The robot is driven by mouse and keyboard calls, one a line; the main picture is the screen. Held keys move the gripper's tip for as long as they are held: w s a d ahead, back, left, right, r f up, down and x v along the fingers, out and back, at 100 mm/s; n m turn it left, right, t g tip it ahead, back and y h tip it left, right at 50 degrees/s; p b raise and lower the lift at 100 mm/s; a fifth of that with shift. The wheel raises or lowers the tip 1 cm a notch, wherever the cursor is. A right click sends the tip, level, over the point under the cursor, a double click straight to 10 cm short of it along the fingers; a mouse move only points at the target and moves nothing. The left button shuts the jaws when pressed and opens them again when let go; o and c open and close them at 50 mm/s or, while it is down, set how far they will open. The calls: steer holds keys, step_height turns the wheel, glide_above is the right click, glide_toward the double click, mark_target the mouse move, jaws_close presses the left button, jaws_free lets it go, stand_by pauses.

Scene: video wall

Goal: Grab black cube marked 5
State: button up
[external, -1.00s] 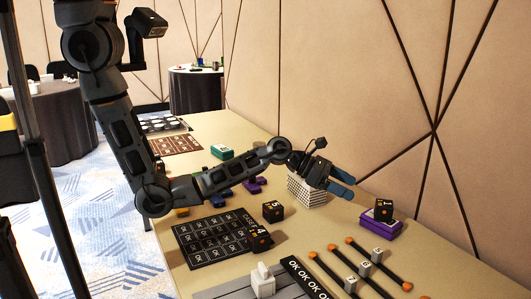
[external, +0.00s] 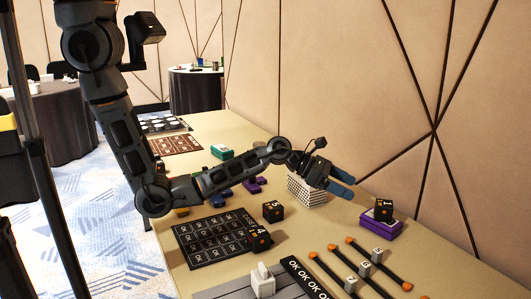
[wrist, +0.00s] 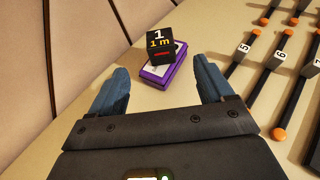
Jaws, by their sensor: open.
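The black cube marked 5 (external: 273,211) sits on the table near the black "OK" mat, in the external view. A black cube marked 4 (external: 258,238) sits in front of it on the mat's edge. A black cube marked 1 (external: 384,208) sits on a purple box (external: 379,228) at the right; the wrist view also shows cube 1 (wrist: 159,44) on it. My gripper (external: 345,184) is open and empty, held above the table beyond cube 5, pointing towards cube 1. Its blue fingers show in the wrist view (wrist: 158,85). Cube 5 is not in the wrist view.
A white patterned block (external: 306,191) stands under my gripper. The black "OK" mat (external: 212,240) lies left of it. Dark bars with orange ends (external: 378,264) and grey number cubes lie at the front right. The wall runs along the table's far side.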

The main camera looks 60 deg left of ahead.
mark_target(266, 210)
stand_by(0.6)
